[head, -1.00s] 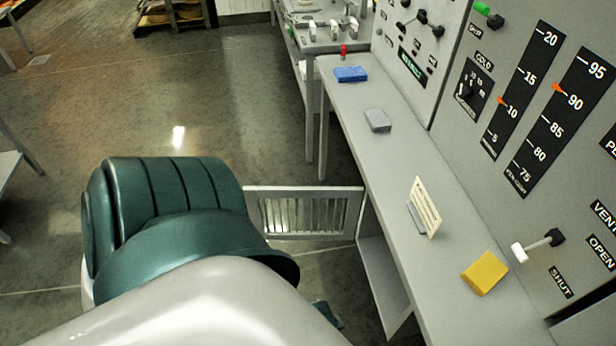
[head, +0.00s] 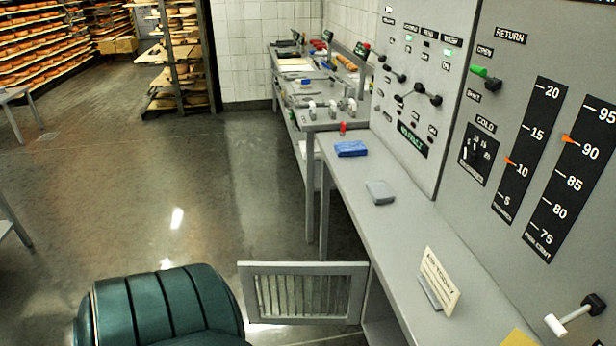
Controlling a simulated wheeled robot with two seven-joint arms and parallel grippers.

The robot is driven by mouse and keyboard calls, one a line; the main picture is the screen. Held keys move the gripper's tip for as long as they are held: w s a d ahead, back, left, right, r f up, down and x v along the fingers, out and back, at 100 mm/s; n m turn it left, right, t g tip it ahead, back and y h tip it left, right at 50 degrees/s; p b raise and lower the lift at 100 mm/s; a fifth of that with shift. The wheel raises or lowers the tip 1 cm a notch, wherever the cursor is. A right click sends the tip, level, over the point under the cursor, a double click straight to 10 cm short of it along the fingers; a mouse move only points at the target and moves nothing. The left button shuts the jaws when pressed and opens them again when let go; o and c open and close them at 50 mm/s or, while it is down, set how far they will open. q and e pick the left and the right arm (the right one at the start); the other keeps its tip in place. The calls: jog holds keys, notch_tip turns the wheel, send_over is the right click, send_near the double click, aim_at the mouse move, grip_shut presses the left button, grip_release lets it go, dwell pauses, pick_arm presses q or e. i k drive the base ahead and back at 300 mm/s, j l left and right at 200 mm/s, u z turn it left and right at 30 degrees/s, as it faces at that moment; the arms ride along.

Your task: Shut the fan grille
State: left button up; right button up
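The fan grille (head: 304,291) is a grey framed panel with upright slats. It stands swung open at the left side of the grey bench, below the bench top, and sticks out over the floor. Neither gripper shows in the head view.
The bench top (head: 400,235) carries a blue cloth (head: 351,149), a grey block (head: 380,192), a card on a stand (head: 439,283) and a yellow block (head: 519,338). The control panel (head: 455,120) rises on the right.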

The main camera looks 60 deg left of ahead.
aim_at(359, 271)
jog(key=i+j, duration=0.1)
jog(key=j, duration=1.6)
jog(key=i+j, duration=0.15)
jog(key=j, duration=0.7)
jog(key=i+j, duration=0.1)
jog(key=j, duration=1.65)
jog(key=i+j, duration=0.15)
jog(key=j, duration=0.7)
jog(key=z, duration=1.75)
